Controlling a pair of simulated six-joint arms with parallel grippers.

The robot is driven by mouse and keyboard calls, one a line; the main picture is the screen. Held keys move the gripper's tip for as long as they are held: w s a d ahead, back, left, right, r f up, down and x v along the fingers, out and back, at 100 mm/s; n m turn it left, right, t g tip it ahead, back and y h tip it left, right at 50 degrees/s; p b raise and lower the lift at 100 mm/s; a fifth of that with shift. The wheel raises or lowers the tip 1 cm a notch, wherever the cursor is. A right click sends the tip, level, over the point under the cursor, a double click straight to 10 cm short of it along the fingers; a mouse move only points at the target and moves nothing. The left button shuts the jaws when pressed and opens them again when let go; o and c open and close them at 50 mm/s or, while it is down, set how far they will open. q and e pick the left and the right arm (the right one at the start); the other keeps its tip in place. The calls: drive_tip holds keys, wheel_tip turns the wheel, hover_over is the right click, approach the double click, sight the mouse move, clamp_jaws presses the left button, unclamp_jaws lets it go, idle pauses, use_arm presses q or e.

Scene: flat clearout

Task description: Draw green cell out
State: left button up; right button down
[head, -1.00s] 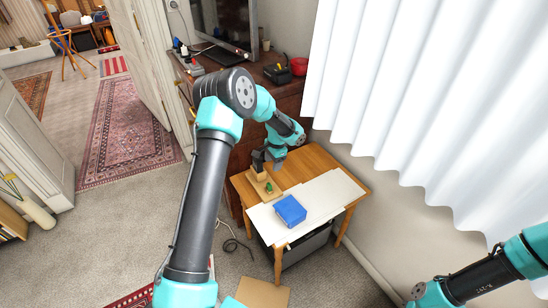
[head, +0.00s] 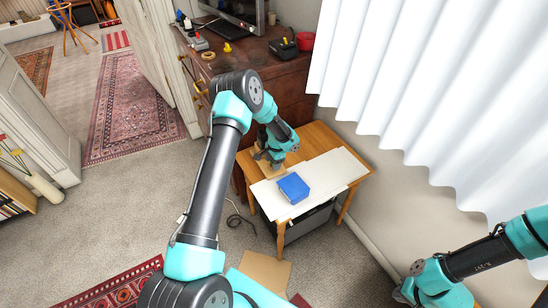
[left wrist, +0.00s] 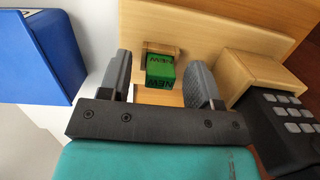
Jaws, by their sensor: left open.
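The green cell (left wrist: 160,68) has dark "NEW" lettering and sits in a small light wooden holder (left wrist: 160,47) in the left wrist view. My left gripper (left wrist: 159,63) is open, with one finger on each side of the cell and visible gaps between. In the head view my left gripper (head: 272,161) is low over the wooden board (head: 264,172) on the small table and hides the cell. My right arm shows at the lower right, but its gripper fingers cannot be seen.
A blue box (head: 293,187) lies on a white sheet (head: 335,170) on the wooden table, and it also shows in the left wrist view (left wrist: 40,50). A black device with grey buttons (left wrist: 285,115) is near the right finger. A brown cabinet (head: 284,83) stands behind the table.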

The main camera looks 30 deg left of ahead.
use_arm(q)
drive_tip(key=shift+f, duration=0.1)
clamp_jaws()
idle(0.8)
